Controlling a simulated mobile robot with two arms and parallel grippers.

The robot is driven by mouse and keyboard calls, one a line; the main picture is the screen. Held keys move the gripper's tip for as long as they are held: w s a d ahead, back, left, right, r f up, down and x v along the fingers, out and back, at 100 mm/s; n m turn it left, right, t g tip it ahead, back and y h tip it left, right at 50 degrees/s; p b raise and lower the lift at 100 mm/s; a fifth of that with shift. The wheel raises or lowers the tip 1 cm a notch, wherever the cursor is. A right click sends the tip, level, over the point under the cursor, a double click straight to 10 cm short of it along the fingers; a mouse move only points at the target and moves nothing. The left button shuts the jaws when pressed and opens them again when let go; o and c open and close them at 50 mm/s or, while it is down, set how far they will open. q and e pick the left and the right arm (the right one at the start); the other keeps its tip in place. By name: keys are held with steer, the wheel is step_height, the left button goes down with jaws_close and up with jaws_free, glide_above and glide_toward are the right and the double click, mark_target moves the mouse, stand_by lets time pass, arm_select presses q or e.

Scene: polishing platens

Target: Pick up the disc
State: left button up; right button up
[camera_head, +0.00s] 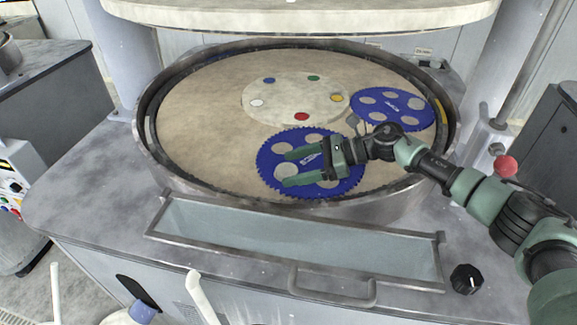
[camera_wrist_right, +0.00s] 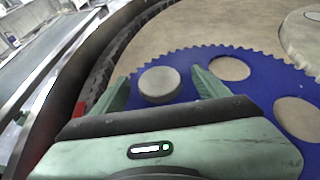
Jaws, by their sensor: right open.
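A round grey disc (camera_wrist_right: 160,88) lies in a hole of a blue toothed carrier (camera_wrist_right: 247,95) in the right wrist view. My right gripper (camera_wrist_right: 161,78) is open, with one green finger on each side of the disc. Whether the fingers touch it cannot be told. In the head view my right gripper (camera_head: 287,169) is over the front blue carrier (camera_head: 290,143), its fingers pointing left. The disc is hard to make out there against the carrier's holes. My left gripper is not in view.
A second blue carrier (camera_head: 408,96) lies at right on the round beige platen (camera_head: 200,110). A cream centre plate (camera_head: 275,98) bears several coloured dots. A raised metal rim (camera_head: 152,150) surrounds the platen. A thick upper plate (camera_head: 300,18) hangs above the back.

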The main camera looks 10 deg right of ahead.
steer(key=shift+s+a+f, duration=0.15)
steer(key=shift+s+f, duration=0.15)
steer(key=shift+f, duration=0.15)
steer(key=c, duration=1.6)
steer(key=shift+o, duration=0.2)
